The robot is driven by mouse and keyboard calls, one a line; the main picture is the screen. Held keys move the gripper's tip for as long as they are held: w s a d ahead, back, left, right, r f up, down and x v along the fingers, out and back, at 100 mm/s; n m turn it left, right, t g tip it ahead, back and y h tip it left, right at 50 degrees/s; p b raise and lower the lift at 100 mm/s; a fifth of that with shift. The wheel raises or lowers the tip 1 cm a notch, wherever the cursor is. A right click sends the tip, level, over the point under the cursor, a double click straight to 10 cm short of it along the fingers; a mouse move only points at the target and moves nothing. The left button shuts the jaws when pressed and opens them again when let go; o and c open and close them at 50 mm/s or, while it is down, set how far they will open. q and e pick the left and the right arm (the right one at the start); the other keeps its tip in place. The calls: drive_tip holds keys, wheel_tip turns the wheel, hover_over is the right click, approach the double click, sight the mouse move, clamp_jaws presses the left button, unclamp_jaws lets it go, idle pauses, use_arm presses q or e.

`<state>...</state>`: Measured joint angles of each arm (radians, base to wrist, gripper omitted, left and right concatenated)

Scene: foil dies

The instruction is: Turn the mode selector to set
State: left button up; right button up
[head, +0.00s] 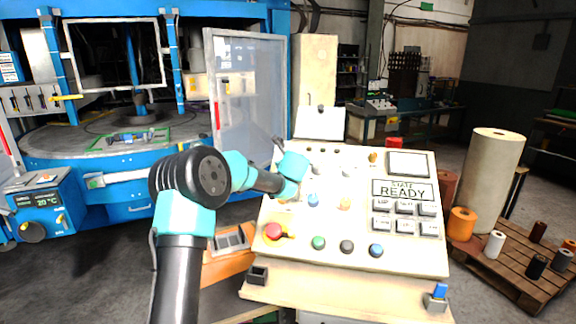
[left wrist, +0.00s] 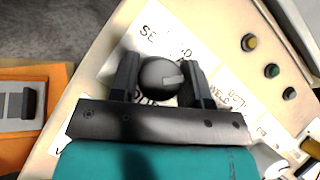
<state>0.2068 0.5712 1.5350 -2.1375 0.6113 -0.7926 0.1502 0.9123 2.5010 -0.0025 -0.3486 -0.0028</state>
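The mode selector (left wrist: 157,80) is a round dark knob with a light grey pointer, seen in the left wrist view. Its pointer lies toward the right of that picture. Partly hidden lettering around it shows "SE" above and "OU" below; I cannot tell which label the pointer meets. My left gripper (left wrist: 160,62) has one dark finger on each side of the knob. Whether the fingers press on it or stand just clear is not plain. In the head view my left arm hides the knob. My right gripper is not in view.
The sloped control panel (head: 330,258) carries several coloured knobs, a red button (head: 273,232) and a display reading READY (head: 403,190). Grey push keys (head: 404,225) sit below the display. An orange tray (head: 222,268) lies left of the panel.

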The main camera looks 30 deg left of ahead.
use_arm(q)
drive_tip(key=c, duration=0.5)
drive_tip(key=shift+o, duration=0.2)
drive_tip(key=shift+n, duration=0.4)
drive_tip(key=n+g+y, duration=0.1)
drive_tip(key=n+g, duration=0.1)
drive_tip(key=shift+d+n, duration=0.1)
drive_tip(key=shift+n, duration=0.3)
drive_tip(key=n+g, duration=0.2)
drive_tip(key=n, duration=0.2)
drive_tip(key=shift+n+g, duration=0.4)
drive_tip(key=n+g, duration=0.3)
drive_tip(key=n, duration=0.2)
drive_tip(key=shift+n, duration=0.3)
drive_tip(key=shift+n+g+h, duration=0.8)
drive_tip(key=shift+n+g, duration=0.2)
drive_tip(key=shift+n, duration=0.4)
drive_tip(key=shift+n+g+h, duration=0.4)
drive_tip(key=shift+n+h, duration=0.2)
drive_tip(key=shift+n, duration=0.4)
